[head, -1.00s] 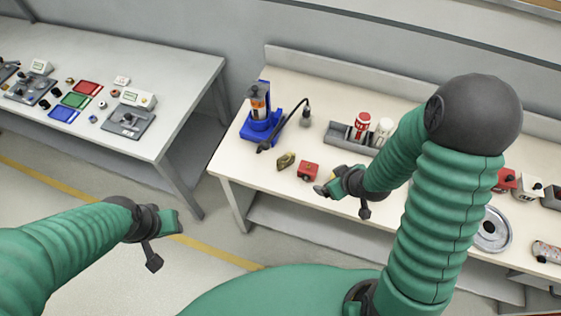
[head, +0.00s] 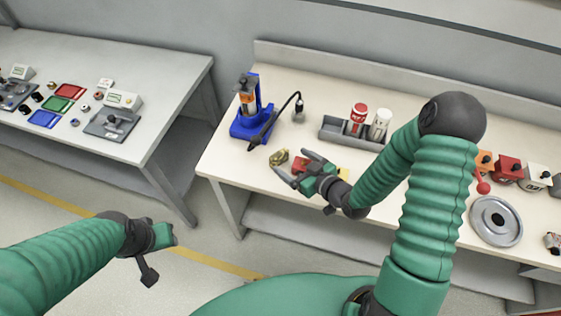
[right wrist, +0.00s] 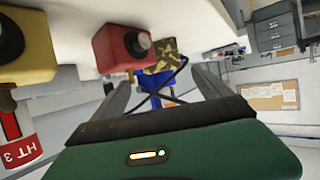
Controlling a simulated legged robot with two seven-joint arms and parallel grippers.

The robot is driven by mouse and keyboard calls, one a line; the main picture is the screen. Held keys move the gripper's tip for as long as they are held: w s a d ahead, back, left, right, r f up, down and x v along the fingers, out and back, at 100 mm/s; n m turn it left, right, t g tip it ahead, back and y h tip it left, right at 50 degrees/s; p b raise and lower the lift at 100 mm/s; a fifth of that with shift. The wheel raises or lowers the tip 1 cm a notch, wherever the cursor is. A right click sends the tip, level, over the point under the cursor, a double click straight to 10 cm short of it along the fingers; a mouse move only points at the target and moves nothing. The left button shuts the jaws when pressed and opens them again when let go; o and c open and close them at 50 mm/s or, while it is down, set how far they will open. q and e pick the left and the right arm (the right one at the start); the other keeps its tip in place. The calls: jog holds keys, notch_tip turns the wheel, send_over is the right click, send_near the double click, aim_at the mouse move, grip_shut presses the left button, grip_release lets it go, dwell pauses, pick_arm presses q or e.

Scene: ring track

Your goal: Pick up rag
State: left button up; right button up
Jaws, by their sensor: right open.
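A small crumpled camouflage-patterned cloth, which looks like the rag (head: 279,158), lies near the front edge of the right-hand table. It also shows beyond my fingers in the right wrist view (right wrist: 166,57). My right gripper (head: 294,163) is open and empty, its fingers spread toward the rag from the right. The rag is not between the fingers. My left gripper (head: 164,236) hangs over the floor at the left, away from the table; its jaws are not clear.
A red box with a black knob (right wrist: 121,48) sits next to the rag, close to my right fingers. A yellow box (right wrist: 27,45) is near too. Behind stand a blue device with a cable (head: 250,122) and a grey tray (head: 337,132) holding cans.

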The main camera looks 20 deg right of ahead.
aim_at(279, 153)
jog(key=x, duration=0.7)
jog(key=shift+w+a, duration=0.1)
jog(key=shift+a, duration=0.25)
jog(key=shift+w+d, duration=0.1)
jog(key=shift+d, duration=0.1)
jog(key=shift+c, duration=0.6)
jog(key=shift+a, duration=0.25)
jog(key=c, duration=1.4)
pick_arm(q)
jog(key=shift+a+r, duration=0.2)
jog(key=shift+a, duration=0.15)
pick_arm(e)
jog(key=shift+d, duration=0.1)
jog(key=shift+r, duration=0.1)
